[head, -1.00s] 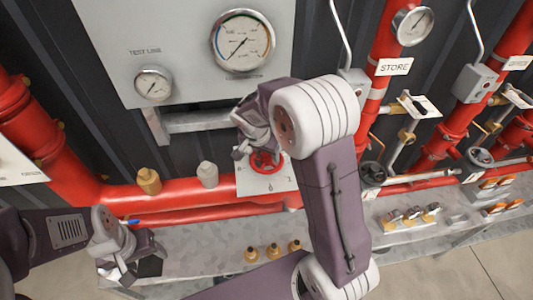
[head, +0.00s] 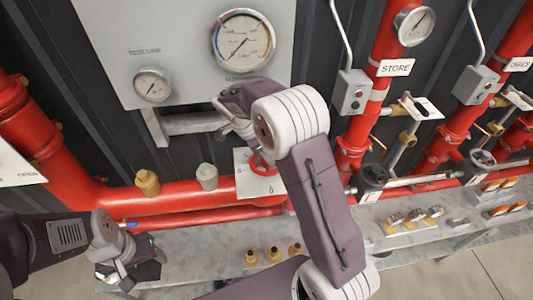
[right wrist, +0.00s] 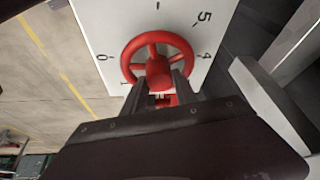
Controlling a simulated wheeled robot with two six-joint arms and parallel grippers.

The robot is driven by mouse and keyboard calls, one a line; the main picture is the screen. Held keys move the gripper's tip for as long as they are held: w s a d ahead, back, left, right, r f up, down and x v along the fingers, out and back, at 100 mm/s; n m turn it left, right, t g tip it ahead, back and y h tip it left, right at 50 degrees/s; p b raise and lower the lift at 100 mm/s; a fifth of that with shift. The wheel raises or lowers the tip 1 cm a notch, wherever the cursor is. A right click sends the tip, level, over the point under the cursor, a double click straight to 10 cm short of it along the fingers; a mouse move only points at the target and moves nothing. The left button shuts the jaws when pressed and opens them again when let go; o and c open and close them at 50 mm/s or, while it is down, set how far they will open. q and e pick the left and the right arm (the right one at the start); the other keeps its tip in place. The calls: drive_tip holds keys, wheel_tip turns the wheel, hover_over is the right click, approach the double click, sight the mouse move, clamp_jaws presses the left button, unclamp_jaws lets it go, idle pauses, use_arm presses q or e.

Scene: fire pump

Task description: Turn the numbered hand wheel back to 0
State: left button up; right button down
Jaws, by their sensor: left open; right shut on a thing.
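The red hand wheel (head: 263,166) sits on a pale numbered plate (head: 244,185) below the gauge panel, partly covered by my right gripper. In the right wrist view the whole wheel (right wrist: 158,72) shows, with spokes and a round hub. The plate (right wrist: 110,22) carries a 0 at the left and a 4 and a 5 at the right. No pointer on the wheel can be made out. My right gripper (right wrist: 157,88) is shut on the wheel near its hub. My left gripper (head: 128,276) is open and empty at the lower left, apart from the wheel.
A large gauge (head: 243,41) and a small gauge (head: 152,86) are above the wheel. A red pipe (head: 120,198) runs behind the plate, with a brass fitting (head: 147,182) and a grey fitting (head: 207,177). Red risers stand right.

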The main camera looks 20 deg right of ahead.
drive_tip(key=m+p, duration=0.1)
drive_tip(key=m, duration=0.1)
drive_tip(key=m+g+p, duration=0.1)
drive_tip(key=m, duration=0.1)
drive_tip(key=m+g+p, duration=0.1)
drive_tip(key=shift+r+m+y, duration=0.25)
drive_tip(key=shift+m+y, duration=0.05)
drive_tip(key=shift+m, duration=0.1)
drive_tip(key=shift+f+m+g+p, duration=0.15)
drive_tip(key=shift+m+g+p, duration=0.25)
drive_tip(key=shift+m+p, duration=0.45)
drive_tip(key=shift+f+m, duration=0.1)
drive_tip(key=shift+m, duration=0.15)
drive_tip(key=m+p, duration=0.1)
drive_tip(key=m+g+y+p, duration=0.1)
drive_tip(key=m, duration=0.1)
drive_tip(key=m+y+p, duration=0.1)
drive_tip(key=shift+d+r+m, duration=0.1)
drive_tip(key=shift+r+m, duration=0.15)
drive_tip(key=shift+m, duration=0.05)
drive_tip(key=c, duration=0.8)
unclamp_jaws()
drive_tip(key=shift+f+m, duration=0.25)
drive_tip(key=shift+m, duration=0.05)
